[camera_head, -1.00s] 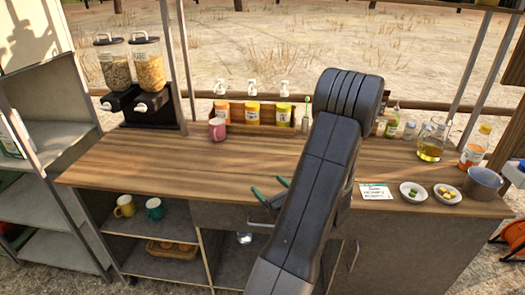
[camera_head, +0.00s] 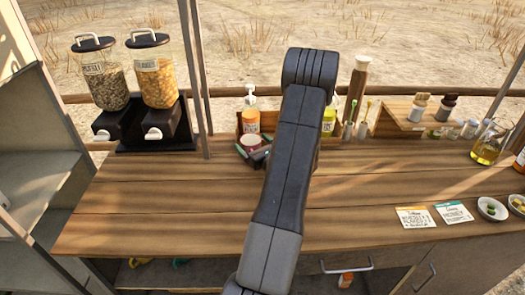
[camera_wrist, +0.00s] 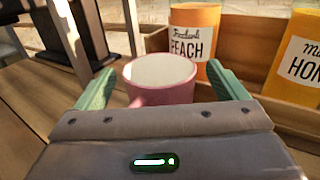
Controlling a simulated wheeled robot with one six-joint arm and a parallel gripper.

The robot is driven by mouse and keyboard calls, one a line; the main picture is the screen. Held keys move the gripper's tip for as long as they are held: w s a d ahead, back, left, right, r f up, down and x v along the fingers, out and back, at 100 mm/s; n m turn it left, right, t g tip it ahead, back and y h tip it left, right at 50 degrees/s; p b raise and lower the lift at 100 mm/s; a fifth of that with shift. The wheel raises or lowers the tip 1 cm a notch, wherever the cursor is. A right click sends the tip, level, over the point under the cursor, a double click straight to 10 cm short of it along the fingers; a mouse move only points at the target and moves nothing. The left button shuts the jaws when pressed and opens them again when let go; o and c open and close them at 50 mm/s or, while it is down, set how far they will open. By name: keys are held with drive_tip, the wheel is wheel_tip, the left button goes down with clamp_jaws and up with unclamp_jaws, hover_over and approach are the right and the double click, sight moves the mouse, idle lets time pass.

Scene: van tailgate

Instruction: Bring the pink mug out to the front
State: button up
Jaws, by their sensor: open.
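The pink mug (camera_wrist: 163,80) stands upright on the wooden counter, close in front of a wooden rack of bottles. In the wrist view it sits between the two green fingers of my gripper (camera_wrist: 165,88), which are open, one on each side, with a gap visible at the right. The mug's lower part is hidden behind the gripper body. In the head view only the rim of the mug (camera_head: 250,141) shows, with my gripper (camera_head: 253,155) just in front of it and my arm covering the area to the right.
The wooden rack (camera_wrist: 235,75) holds an orange peach bottle (camera_wrist: 195,42) and a yellow bottle (camera_wrist: 297,60) right behind the mug. Two cereal dispensers (camera_head: 157,80) and a post (camera_head: 196,85) stand to the left. The counter's front (camera_head: 160,220) is clear; cards (camera_head: 414,217) lie at right.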

drive_tip(key=shift+w, duration=0.1)
drive_tip(key=c, duration=1.1)
drive_tip(key=shift+s+f+b, duration=0.1)
drive_tip(key=shift+s+b, duration=1.95)
drive_tip(key=shift+s, duration=3.25)
drive_tip(key=shift+s+b, duration=1.75)
drive_tip(key=shift+s, duration=3.6)
drive_tip(key=o, duration=1.1)
drive_tip(key=shift+s, duration=0.1)
drive_tip(key=shift+b+v, duration=0.55)
drive_tip(key=shift+v, duration=6.2)
